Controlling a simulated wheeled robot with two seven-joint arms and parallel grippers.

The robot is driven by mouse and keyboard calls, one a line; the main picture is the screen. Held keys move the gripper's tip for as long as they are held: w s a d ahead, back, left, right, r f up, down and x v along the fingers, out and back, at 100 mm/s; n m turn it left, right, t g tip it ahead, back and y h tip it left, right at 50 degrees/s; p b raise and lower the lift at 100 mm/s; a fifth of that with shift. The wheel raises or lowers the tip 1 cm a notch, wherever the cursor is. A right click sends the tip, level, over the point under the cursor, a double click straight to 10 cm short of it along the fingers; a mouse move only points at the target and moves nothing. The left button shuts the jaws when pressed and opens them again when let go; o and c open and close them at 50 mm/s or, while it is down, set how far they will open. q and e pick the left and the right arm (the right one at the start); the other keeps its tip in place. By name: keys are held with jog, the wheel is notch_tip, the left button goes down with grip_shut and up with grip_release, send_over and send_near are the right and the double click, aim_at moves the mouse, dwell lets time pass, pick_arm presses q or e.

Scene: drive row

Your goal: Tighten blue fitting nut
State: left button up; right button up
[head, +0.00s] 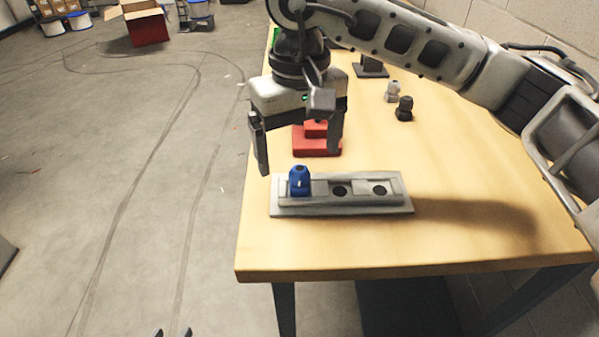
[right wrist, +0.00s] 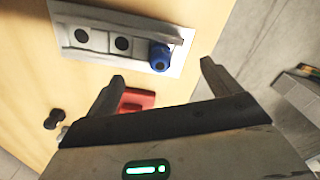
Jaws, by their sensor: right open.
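The blue fitting nut (head: 299,181) stands upright at the left end of the grey fixture block (head: 345,208), on the wooden table. Two dark holes to its right in the fixture are empty. My right gripper (head: 299,161) is open above and slightly behind the nut, its fingers pointing down and apart, touching nothing that I can see. In the right wrist view, the blue nut (right wrist: 160,57) shows beyond and between the open fingertips (right wrist: 162,71). My left gripper (head: 171,332) shows only as two separated fingertips at the bottom edge, with nothing visible between them.
A red block (head: 317,144) sits behind the fixture, below my right gripper. A grey fitting (head: 393,91), a black fitting (head: 404,109) and a dark stand (head: 371,67) are farther back. The table's front right (head: 480,235) is clear. A red box (head: 146,24) stands on the floor.

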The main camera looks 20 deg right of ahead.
aim_at(300, 174)
jog(key=shift+f, duration=0.1)
jog(key=shift+f+b, duration=1.15)
jog(key=shift+b, duration=0.05)
jog(key=shift+c, duration=0.3)
